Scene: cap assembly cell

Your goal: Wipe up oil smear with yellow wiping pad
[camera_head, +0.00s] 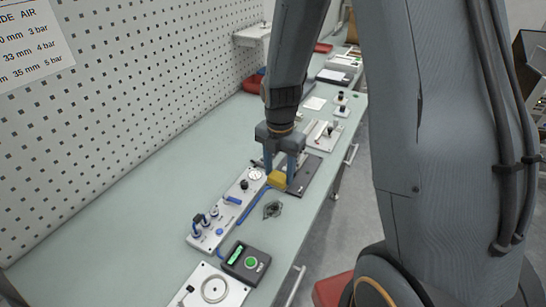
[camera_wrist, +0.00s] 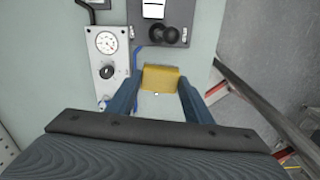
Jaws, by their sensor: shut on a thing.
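The yellow wiping pad (camera_head: 277,179) is held between the two blue fingers of my gripper (camera_head: 279,174), above the bench near its front edge. In the wrist view, the pad (camera_wrist: 160,78) spans the gap between the fingertips of my gripper (camera_wrist: 158,88). A dark, irregular patch that looks like the oil smear (camera_head: 272,209) lies on the pale green bench, nearer the camera than the pad and apart from it. I cannot make out the smear in the wrist view, where my gripper's body covers the lower part.
A pneumatic panel with a gauge (camera_head: 232,205) lies left of the smear; the gauge panel (camera_wrist: 107,62) also shows in the wrist view. A dark box with a green button (camera_head: 246,262) stands nearer. A dark plate (camera_head: 308,178) lies beside my gripper. The bench's left side is clear.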

